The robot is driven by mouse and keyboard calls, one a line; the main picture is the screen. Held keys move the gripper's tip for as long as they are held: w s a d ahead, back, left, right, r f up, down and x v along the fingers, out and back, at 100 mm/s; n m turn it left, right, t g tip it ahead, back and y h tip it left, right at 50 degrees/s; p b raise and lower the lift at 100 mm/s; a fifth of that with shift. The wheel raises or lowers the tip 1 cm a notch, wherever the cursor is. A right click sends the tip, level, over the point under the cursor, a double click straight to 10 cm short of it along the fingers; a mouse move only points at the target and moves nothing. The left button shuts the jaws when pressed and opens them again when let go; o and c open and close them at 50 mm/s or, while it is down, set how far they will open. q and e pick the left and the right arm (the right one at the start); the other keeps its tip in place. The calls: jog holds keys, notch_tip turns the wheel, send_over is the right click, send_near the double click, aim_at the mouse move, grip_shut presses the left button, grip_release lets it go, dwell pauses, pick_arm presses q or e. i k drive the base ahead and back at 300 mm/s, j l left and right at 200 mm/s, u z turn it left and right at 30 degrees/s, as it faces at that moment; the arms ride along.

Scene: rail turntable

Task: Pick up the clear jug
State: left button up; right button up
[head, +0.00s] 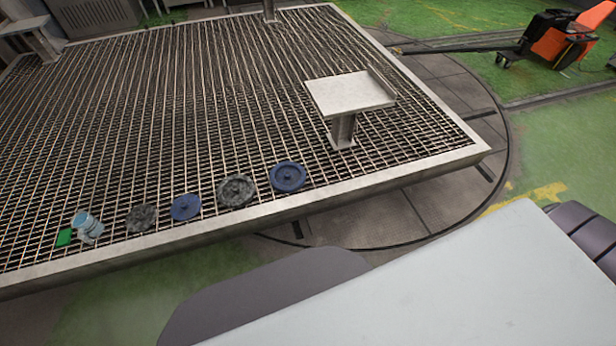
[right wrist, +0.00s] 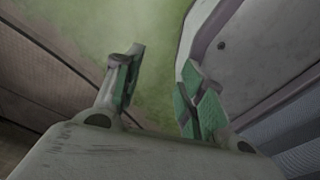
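A small pale blue, see-through vessel (head: 88,226), which looks like the clear jug, is on the metal grating near its front edge, at the lower left of the head view. It looks tilted in the picture; I cannot tell if it truly leans. My right gripper (right wrist: 160,76) shows in the right wrist view with its green-padded fingers apart and nothing between them. It is over green floor beside parts of my own body, with no jug in that view. My left gripper is in neither view.
A green piece (head: 65,237) lies just left of the jug. Several round discs, blue (head: 186,207) and dark grey (head: 142,217), lie in a row to its right. A metal stand (head: 350,94) rises from the grating (head: 200,100). An orange-black machine (head: 556,38) is far right.

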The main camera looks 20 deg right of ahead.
aim_at(86, 225)
jog(key=z, duration=0.5)
jog(key=u, duration=1.85)
jog(key=i+j+z, duration=0.4)
jog(key=j, duration=0.2)
jog(key=i+j+z, duration=0.2)
jog(key=j, duration=0.2)
jog(key=i+j+z, duration=0.4)
jog(key=j, duration=0.4)
